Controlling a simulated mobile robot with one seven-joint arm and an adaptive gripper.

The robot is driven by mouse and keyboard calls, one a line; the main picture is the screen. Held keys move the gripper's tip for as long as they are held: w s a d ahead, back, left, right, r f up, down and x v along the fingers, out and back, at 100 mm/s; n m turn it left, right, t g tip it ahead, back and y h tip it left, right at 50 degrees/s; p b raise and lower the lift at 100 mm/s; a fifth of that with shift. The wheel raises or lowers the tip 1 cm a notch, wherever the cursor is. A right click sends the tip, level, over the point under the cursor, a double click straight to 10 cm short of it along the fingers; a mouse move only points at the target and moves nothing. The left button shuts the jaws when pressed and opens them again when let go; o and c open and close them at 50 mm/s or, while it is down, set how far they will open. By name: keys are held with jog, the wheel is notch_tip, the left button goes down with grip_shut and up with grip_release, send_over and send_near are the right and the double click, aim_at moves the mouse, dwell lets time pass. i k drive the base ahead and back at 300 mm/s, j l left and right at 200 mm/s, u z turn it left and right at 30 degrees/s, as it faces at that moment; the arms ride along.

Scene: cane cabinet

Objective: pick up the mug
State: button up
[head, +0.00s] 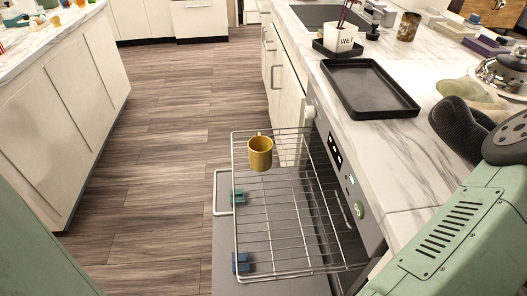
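A yellow mug (260,154) stands upright at the far end of a wire oven rack (277,238). Its handle is on the far side, and only the handle's top edge shows. The rack juts out from the oven in the right-hand counter, above the lowered oven door (222,262). My gripper is not in view. Green parts of my own body show at the lower right and lower left, apart from the mug.
A marble counter (375,150) runs along the right, with a black tray (368,88), a white planter (340,38) and a dark mitt (458,120). Small teal (238,197) and blue (241,263) items show under the rack. The wooden floor (165,140) on the left is clear.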

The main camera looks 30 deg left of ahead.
aim_at(260, 147)
jog(key=j+u, duration=0.75)
jog(key=u, duration=0.25)
